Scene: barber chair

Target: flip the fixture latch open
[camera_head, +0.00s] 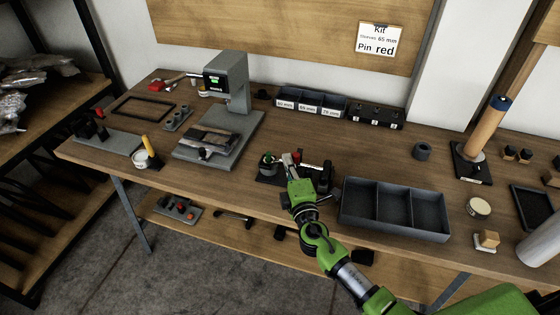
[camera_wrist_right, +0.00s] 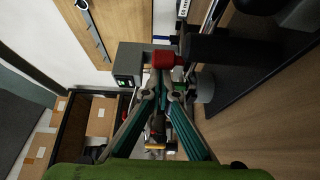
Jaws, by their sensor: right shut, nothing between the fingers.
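The dark fixture (camera_head: 267,179) sits near the front edge of the workbench, partly hidden behind my right gripper (camera_head: 294,168). A red tip (camera_head: 297,156) shows just beyond the gripper, and a black upright block stands at its right. In the right wrist view the red tip (camera_wrist_right: 164,58) is on the end of a dark bar (camera_wrist_right: 215,48), which looks like the latch lever. The closed fingers of my right gripper (camera_wrist_right: 165,84) are empty and very close to the red tip; I cannot tell whether they touch it. My left gripper is not in view.
A grey three-compartment tray (camera_head: 394,211) stands right of the fixture. A grey press (camera_head: 232,95) stands behind left. Labelled bins (camera_head: 311,105) line the back. A wooden cylinder on a stand (camera_head: 487,128) is at the right. Bench space behind the fixture is fairly clear.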

